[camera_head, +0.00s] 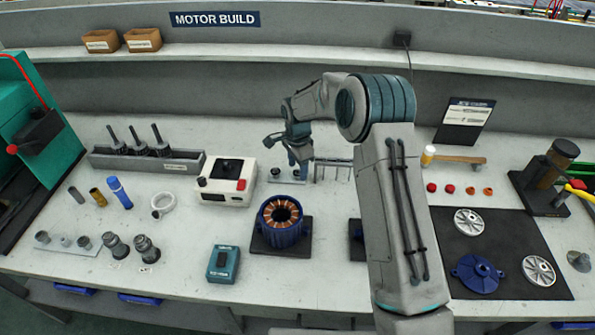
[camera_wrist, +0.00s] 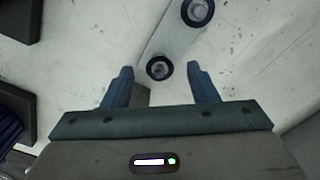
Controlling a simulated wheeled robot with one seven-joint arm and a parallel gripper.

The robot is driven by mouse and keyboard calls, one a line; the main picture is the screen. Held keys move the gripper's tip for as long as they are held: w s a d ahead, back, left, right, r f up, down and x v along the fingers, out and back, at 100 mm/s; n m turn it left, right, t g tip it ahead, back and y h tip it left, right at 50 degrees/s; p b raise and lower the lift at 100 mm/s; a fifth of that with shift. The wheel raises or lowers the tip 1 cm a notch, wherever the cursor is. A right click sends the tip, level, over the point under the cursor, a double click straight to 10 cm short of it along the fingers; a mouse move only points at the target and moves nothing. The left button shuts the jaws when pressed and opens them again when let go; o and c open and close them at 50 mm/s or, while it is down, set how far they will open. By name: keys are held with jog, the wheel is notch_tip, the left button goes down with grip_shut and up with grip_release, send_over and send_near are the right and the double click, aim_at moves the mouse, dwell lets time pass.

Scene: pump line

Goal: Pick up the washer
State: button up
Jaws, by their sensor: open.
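A pale plate (camera_wrist: 172,38) with two dark round rings crosses the top of the wrist view. The near ring (camera_wrist: 159,67) has a bright metal centre and lies between the fingertips. The far ring (camera_wrist: 197,12) is at the top edge. I take these rings as the washers, but the view is too small to be sure. My gripper (camera_wrist: 160,75) is open and empty, one finger on each side of the near ring, with no contact visible. In the head view my gripper (camera_head: 290,148) hangs over the small plate (camera_head: 287,180) behind the motor stator.
A white box (camera_head: 227,183) with a red button stands left of the plate. The blue stator (camera_head: 281,222) sits on a dark pad in front. A rack with thin hooks (camera_head: 333,163) is to the right.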

jog(key=shift+f+b, duration=0.25)
jog(key=shift+b, duration=0.1)
dwell(0.5)
jog(key=shift+c, duration=0.3)
jog(key=c, duration=0.8)
